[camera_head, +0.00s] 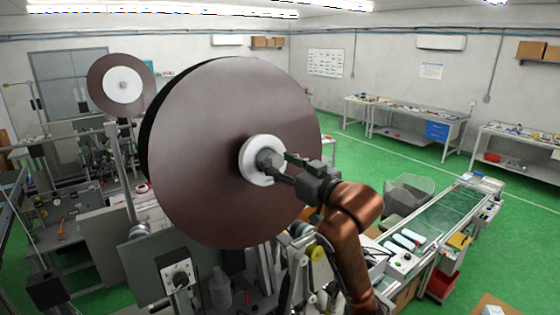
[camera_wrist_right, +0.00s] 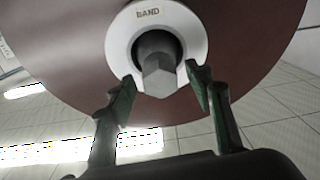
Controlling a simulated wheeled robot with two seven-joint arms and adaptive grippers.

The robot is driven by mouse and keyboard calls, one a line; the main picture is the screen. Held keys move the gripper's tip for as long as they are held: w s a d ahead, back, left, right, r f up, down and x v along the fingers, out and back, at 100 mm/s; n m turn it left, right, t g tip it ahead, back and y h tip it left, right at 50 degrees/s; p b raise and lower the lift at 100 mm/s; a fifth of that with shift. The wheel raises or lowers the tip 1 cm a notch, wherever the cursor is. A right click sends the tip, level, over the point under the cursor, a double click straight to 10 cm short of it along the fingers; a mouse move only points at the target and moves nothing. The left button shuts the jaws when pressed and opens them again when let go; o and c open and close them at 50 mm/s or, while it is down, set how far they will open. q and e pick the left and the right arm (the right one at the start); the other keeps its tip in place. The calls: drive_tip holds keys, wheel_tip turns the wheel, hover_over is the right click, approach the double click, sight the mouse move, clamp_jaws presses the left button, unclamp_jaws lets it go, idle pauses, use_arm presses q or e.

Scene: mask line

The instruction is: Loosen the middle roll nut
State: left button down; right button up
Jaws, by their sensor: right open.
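The large brown roll (camera_head: 205,130) fills the middle of the head view. At its centre is a white hub (camera_head: 250,150) with a grey nut (camera_head: 266,160) sticking out. In the right wrist view the hub (camera_wrist_right: 188,28) carries the word "BAND", and the grey hexagonal nut (camera_wrist_right: 160,72) stands out from its dark bore. My right gripper (camera_head: 286,169) is at the nut with its jaws open. In the right wrist view its two green-lined fingers (camera_wrist_right: 162,86) are on either side of the nut's end; I cannot tell whether they touch it. My left gripper is not in view.
A smaller brown roll (camera_head: 105,88) with a white hub stands behind at the left. Machine parts (camera_head: 180,275) crowd the space below the large roll. A conveyor (camera_head: 440,228) runs at the right, and workbenches (camera_head: 405,117) line the back wall. Green floor is open between them.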

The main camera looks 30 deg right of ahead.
drive_tip(key=shift+s, duration=0.1)
drive_tip(key=c, duration=1.1)
drive_tip(key=shift+c, duration=0.2)
drive_tip(key=shift+d+n, duration=0.1)
drive_tip(key=shift+n, duration=0.2)
drive_tip(key=shift+n, duration=0.4)
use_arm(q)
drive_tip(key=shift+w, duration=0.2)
use_arm(e)
drive_tip(key=o, duration=1.1)
